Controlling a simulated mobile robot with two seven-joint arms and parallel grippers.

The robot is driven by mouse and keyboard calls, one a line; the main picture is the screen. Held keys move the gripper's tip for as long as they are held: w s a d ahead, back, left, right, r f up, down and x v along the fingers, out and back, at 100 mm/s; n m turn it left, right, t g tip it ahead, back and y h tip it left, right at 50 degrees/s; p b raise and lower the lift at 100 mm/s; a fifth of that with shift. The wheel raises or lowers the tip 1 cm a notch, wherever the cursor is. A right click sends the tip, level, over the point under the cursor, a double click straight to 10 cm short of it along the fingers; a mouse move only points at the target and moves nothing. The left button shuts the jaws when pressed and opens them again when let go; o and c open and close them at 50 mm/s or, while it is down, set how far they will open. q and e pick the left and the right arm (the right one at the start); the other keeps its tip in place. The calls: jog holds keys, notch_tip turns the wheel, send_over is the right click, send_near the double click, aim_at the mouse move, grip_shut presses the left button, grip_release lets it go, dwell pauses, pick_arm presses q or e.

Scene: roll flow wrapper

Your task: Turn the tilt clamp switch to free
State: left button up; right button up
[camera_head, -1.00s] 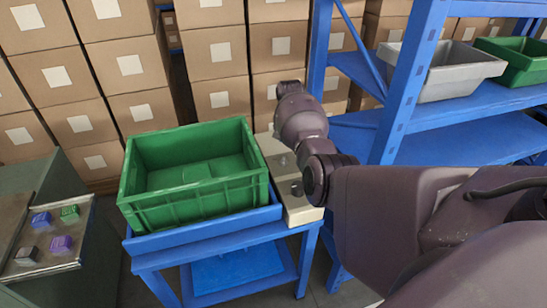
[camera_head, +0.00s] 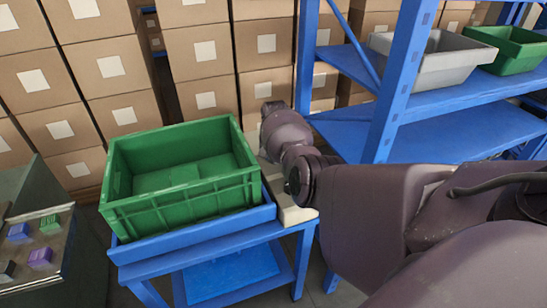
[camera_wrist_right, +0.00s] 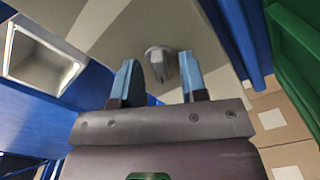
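A grey switch knob (camera_wrist_right: 160,64) stands on a beige panel (camera_wrist_right: 120,25) in the right wrist view. No label is readable, so I cannot tell whether it is the tilt clamp switch. My right gripper (camera_wrist_right: 158,62) is open, its two blue fingers apart on either side of the knob, with gaps on both sides. In the head view the beige panel (camera_head: 297,214) shows beside the green crate, mostly hidden by my right arm. The knobs and the right gripper's fingers are hidden there. My left gripper is not in view.
A green crate (camera_head: 185,207) sits on a blue stand (camera_head: 205,243) left of my right arm. A blue shelf (camera_head: 450,135) with a grey bin (camera_head: 432,67) and a green bin (camera_head: 512,48) is at right. Stacked cartons (camera_head: 122,71) fill the back.

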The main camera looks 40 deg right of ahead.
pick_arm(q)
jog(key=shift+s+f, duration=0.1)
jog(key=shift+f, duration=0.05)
pick_arm(e)
jog(key=shift+f, duration=0.15)
jog(key=shift+c, duration=0.6)
grip_shut()
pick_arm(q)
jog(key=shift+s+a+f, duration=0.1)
